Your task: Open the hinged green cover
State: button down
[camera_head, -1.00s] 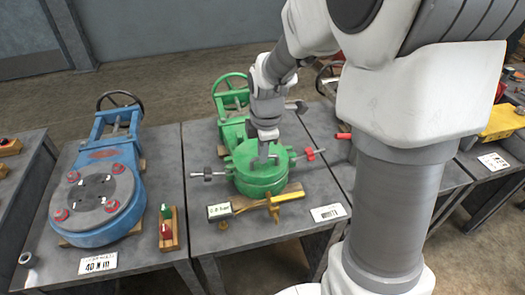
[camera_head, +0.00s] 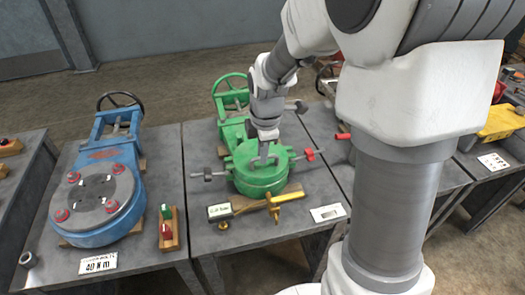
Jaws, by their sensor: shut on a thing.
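The green cover (camera_head: 258,178) is the round top of a green valve body on the middle table. It looks seated flat on the body; I cannot make out a gap. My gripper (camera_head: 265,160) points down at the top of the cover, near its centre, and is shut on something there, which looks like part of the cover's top. The fingertips are small and partly hidden, so the exact grip is unclear. A green handwheel (camera_head: 231,88) stands behind on the same valve.
A wooden block with a brass tool (camera_head: 272,205) lies in front. A blue valve (camera_head: 100,195) stands on the left table. My arm hides much of the right.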

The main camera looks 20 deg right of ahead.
jog(key=shift+w+r+g+p, duration=0.3)
jog(key=shift+r+p, duration=0.25)
jog(key=shift+p, duration=0.55)
jog(key=shift+w+r+g+p, duration=0.2)
jog(key=shift+r+g+p, duration=0.25)
jog(key=shift+p, duration=0.7)
jog(key=shift+w+r+g+p, duration=0.25)
jog(key=shift+r+p, duration=0.4)
jog(key=shift+p, duration=0.45)
jog(key=w+r+g+p, duration=0.2)
jog(key=w+r+p, duration=0.4)
jog(key=w+p, duration=0.45)
jog(key=w+f+p, duration=0.2)
jog(key=w+f, duration=0.1)
jog(key=w, duration=0.8)
jog(key=shift+w+p, duration=0.3)
jog(key=shift+p, duration=0.1)
jog(key=shift+f, duration=0.1)
jog(key=c, duration=0.9)
grip_release()
jog(key=shift+c, duration=0.2)
jog(key=shift+o, duration=0.3)
jog(key=shift+w+f+g, duration=0.25)
jog(key=shift+w+g, duration=0.05)
jog(key=shift+r, duration=0.15)
